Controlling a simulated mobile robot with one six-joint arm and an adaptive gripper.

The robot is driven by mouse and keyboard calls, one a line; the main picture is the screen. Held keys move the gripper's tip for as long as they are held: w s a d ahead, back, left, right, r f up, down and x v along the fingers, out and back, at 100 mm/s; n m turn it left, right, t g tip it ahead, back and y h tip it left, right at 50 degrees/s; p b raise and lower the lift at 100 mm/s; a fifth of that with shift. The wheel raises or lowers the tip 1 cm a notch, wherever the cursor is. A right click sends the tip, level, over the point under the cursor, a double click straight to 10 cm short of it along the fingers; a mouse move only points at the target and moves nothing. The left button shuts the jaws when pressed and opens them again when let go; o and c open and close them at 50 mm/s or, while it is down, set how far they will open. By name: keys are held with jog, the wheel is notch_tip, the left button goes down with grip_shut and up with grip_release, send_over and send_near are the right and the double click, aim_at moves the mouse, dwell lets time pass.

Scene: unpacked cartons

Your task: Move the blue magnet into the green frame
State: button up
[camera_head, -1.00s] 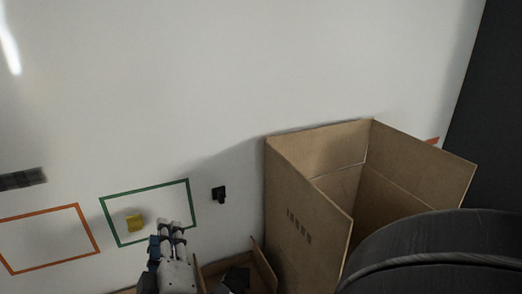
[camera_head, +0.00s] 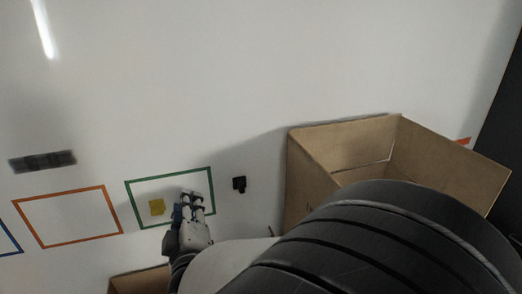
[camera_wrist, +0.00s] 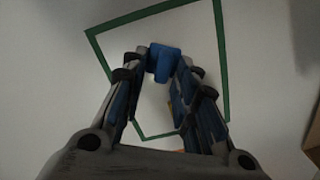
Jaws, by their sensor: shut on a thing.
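The blue magnet (camera_wrist: 163,62) is at the fingertips of my gripper (camera_wrist: 160,72) in the wrist view, held between them. The green frame (camera_wrist: 130,17) is a taped outline on the white board, and the magnet appears inside it in that view. In the head view my gripper (camera_head: 191,198) overlaps the lower right part of the green frame (camera_head: 168,174). The fingers hide the magnet there. I cannot tell whether the magnet touches the board.
A yellow magnet (camera_head: 156,207) sits inside the green frame, left of my gripper. An orange frame (camera_head: 60,193) is further left, and a dark strip (camera_head: 42,161) is above it. A black hook (camera_head: 239,184) is right of the green frame. An open carton (camera_head: 300,175) stands at right.

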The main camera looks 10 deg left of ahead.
jog(key=shift+w+a, duration=0.2)
jog(key=shift+w, duration=0.2)
dwell(0.5)
jog(key=o, duration=0.9)
jog(key=shift+c, duration=0.2)
jog(key=shift+o, duration=0.3)
jog(key=o, duration=0.5)
jog(key=v, duration=0.8)
jog(key=shift+d, duration=0.2)
jog(key=shift+a+f, duration=0.15)
